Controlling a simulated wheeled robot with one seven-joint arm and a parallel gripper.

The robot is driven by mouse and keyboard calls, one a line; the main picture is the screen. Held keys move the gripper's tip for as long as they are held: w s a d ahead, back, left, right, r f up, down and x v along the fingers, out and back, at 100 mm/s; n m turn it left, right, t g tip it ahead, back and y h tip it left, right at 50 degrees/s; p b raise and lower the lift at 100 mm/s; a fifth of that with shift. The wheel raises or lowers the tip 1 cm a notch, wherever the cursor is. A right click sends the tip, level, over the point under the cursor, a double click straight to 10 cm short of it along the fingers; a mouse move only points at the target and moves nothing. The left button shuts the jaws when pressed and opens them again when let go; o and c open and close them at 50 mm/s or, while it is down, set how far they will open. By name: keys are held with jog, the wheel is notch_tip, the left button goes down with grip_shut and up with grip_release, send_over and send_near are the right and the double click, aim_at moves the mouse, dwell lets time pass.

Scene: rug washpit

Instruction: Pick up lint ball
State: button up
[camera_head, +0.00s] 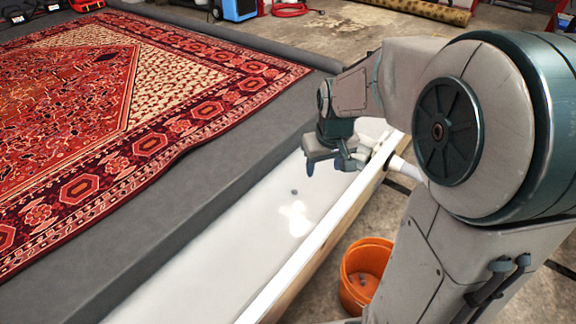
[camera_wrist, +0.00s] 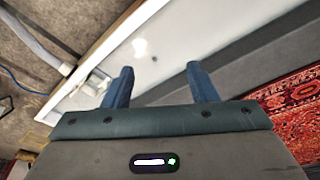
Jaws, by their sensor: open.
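The lint ball (camera_head: 294,192) is a small dark grey lump lying on the white floor of the trough (camera_head: 215,248). In the wrist view the lint ball (camera_wrist: 154,59) is a tiny dark speck beyond the fingertips, near a bright glare spot. My gripper (camera_head: 331,168) is above the trough, behind the lint ball in the head view and apart from it. In the wrist view my gripper (camera_wrist: 157,80) has its two blue fingers spread wide, with nothing between them.
A red patterned rug (camera_head: 150,95) lies on the grey platform left of the trough. The trough's raised rim (camera_head: 300,262) runs along its right side. An orange bucket (camera_head: 350,290) stands on the concrete floor just right of it. A white pipe (camera_head: 408,170) meets the rim.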

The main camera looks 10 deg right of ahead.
jog(key=w+f+n+b, duration=0.1)
jog(key=w+f+b, duration=0.2)
jog(key=w+f, duration=0.7)
jog(key=n+t+y+b, duration=0.15)
jog(key=t+b, duration=0.25)
jog(key=b, duration=0.8)
send_over(295, 192)
jog(key=s+d, duration=0.2)
jog(key=s, duration=0.2)
jog(key=shift+y, duration=0.45)
notch_tip(295, 192, down, 42)
jog(key=shift+d+f, duration=0.1)
jog(key=shift+f, duration=0.15)
jog(key=shift+a+b+x, duration=0.15)
jog(key=shift+b+x, duration=1.1)
jog(key=shift+x, duration=0.25)
jog(key=shift+a+b+x, duration=0.15)
jog(key=shift+b+x, duration=1.1)
jog(key=shift+x, duration=0.2)
jog(key=shift+w+r, duration=0.2)
jog(key=c, duration=1.1)
